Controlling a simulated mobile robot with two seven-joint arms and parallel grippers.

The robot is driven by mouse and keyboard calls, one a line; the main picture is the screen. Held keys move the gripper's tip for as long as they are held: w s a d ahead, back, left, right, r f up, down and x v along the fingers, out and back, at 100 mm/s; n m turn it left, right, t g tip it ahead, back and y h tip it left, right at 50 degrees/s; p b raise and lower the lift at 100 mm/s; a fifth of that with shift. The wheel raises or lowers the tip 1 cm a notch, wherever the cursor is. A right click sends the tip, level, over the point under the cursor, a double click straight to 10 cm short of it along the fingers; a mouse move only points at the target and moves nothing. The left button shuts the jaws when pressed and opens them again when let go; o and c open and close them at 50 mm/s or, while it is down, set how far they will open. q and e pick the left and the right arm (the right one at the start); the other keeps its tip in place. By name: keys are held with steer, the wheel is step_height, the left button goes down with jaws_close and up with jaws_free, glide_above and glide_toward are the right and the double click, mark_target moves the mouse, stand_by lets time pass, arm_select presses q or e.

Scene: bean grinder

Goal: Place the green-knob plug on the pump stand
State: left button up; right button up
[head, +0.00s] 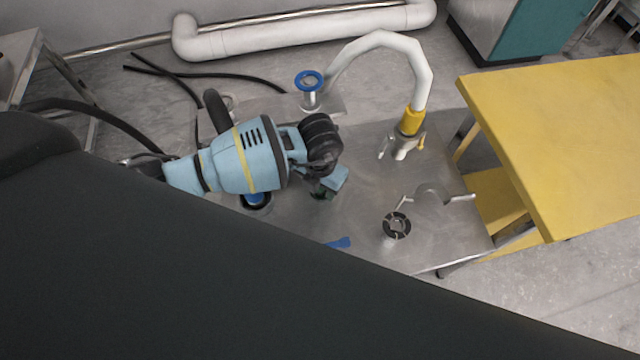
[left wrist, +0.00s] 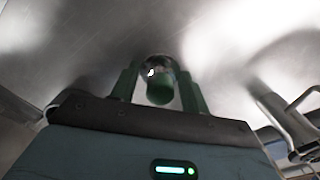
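The green-knob plug (left wrist: 160,92) shows in the left wrist view, its round green knob toward the camera and a shiny metal part behind it. My left gripper (left wrist: 158,76) has its two green fingers on either side of the plug. A narrow gap shows beside the knob; contact at the metal part cannot be made out. In the head view, my left gripper (head: 325,192) points down over the metal table, and its tips are mostly hidden. I cannot tell which fixture is the pump stand. My right gripper is not in view.
The metal table (head: 365,185) carries a blue-rimmed post (head: 310,84), a white curved hose (head: 415,62) with a yellow collar, and a dark ring (head: 397,225). A yellow table (head: 570,140) stands at right. A large dark shape covers the lower left of the head view.

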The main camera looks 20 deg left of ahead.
arm_select(q)
steer(key=o, duration=0.4)
step_height(320, 180, up, 12)
steer(key=p, duration=0.1)
steer(key=shift+r+p, duration=0.2)
steer(key=shift+p, duration=0.1)
stand_by(0.3)
